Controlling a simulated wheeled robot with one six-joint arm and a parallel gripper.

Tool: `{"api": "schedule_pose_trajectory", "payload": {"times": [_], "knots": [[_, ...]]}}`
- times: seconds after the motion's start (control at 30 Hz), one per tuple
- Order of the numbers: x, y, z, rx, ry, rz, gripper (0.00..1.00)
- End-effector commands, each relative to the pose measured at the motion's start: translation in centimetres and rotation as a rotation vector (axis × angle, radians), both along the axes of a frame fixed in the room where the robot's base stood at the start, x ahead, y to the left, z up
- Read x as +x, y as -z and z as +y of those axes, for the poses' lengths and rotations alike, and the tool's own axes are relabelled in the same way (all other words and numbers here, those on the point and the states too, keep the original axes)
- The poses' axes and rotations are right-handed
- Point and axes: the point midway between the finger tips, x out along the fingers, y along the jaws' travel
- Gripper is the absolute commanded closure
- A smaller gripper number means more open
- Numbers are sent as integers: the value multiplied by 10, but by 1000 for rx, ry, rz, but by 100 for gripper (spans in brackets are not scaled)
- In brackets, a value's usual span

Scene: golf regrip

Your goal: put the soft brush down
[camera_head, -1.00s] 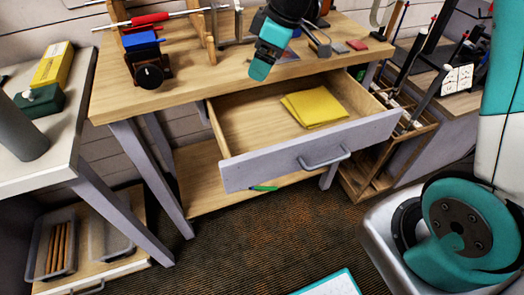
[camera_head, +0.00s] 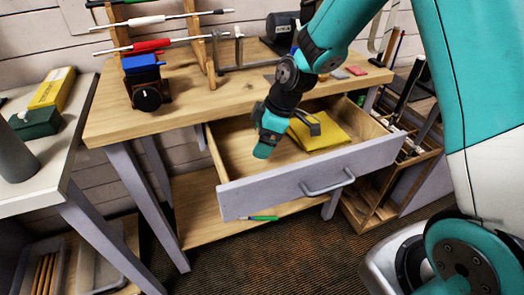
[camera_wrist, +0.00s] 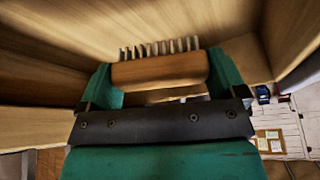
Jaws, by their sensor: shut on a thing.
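My gripper (camera_head: 264,148) is over the left part of the open drawer (camera_head: 330,172), pointing down. In the wrist view my gripper (camera_wrist: 160,85) is shut on the brush (camera_wrist: 160,70), which has a wooden body and a row of pale bristles pointing away from the jaws. In the head view the brush is hidden behind my gripper. Wooden walls fill much of the wrist view around the brush. I cannot tell whether the brush touches the drawer bottom.
A folded yellow cloth (camera_head: 332,135) lies in the drawer, right of my gripper. The workbench top (camera_head: 215,103) is behind, with a blue-and-black vise (camera_head: 146,82) and a club stand. A green pen-like thing (camera_head: 260,218) is below the drawer front. A side table (camera_head: 75,122) stands left.

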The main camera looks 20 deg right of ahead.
Motion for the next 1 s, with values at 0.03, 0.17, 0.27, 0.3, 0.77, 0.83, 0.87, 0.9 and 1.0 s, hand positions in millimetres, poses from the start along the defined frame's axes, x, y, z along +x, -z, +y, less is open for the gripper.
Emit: {"api": "schedule_pose_trajectory", "payload": {"times": [0.03, 0.17, 0.27, 0.3, 0.77, 0.83, 0.87, 0.9, 1.0], "knots": [[0, 5, 0, 0, 0, 2, 38], [-1, 27, 0, -1, 0, 5, 38], [-1, 39, 0, -1, 0, 4, 38], [0, 42, 0, -1, 1, 2, 38], [0, 46, 0, -1, 1, 1, 0], [0, 46, 0, -1, 1, 1, 0], [0, 46, 0, -1, 1, 1, 0], [0, 46, 0, -1, 1, 1, 0], [0, 44, 0, -1, 1, 1, 0]]}}
